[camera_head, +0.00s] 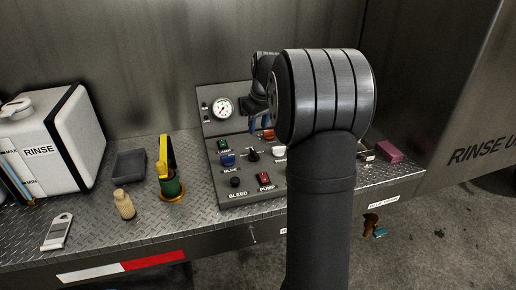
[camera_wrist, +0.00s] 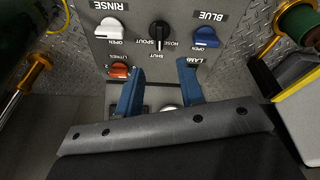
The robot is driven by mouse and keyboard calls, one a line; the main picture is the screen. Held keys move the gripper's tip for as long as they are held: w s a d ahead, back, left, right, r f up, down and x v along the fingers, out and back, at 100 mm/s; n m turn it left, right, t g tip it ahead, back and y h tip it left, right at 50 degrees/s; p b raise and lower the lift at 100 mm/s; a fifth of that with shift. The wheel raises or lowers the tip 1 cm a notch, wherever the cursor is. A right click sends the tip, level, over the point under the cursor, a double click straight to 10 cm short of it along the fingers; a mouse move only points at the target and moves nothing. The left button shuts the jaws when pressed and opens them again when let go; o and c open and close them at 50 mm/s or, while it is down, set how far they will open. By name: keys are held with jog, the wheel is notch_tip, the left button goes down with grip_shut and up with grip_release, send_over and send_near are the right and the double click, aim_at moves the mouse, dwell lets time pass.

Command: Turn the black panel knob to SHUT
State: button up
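The black panel knob (camera_wrist: 158,36) shows in the wrist view at the top middle of the grey panel, with SPOUT, HOSE and SHUT lettered around it. SHUT is on its side nearest my fingers. Its grip stands roughly upright in that picture; which end is the pointer I cannot tell. In the head view the knob (camera_head: 252,154) sits between the blue and white knobs. My gripper (camera_wrist: 158,66) has two blue fingers spread apart, empty, below the knob in the wrist view. In the head view my gripper (camera_head: 262,122) is partly hidden behind my wrist, near the panel's upright back.
A blue knob (camera_wrist: 206,37), a white knob (camera_wrist: 112,28) and an orange knob (camera_wrist: 119,71) flank the black one. The panel also has a gauge (camera_head: 222,108) and a red PUMP switch (camera_head: 263,180). A green-and-yellow item (camera_head: 170,176) stands left; a pink block (camera_head: 388,151) lies right.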

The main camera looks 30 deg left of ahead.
aim_at(254, 151)
notch_tip(254, 151, up, 3)
jog(key=s+d+m+t+y, duration=0.1)
jog(key=s+d+m, duration=0.1)
jog(key=m, duration=0.1)
jog(key=x, duration=1.7)
jog(key=shift+w+a, duration=0.1)
jog(key=shift+w, duration=0.1)
grip_shut()
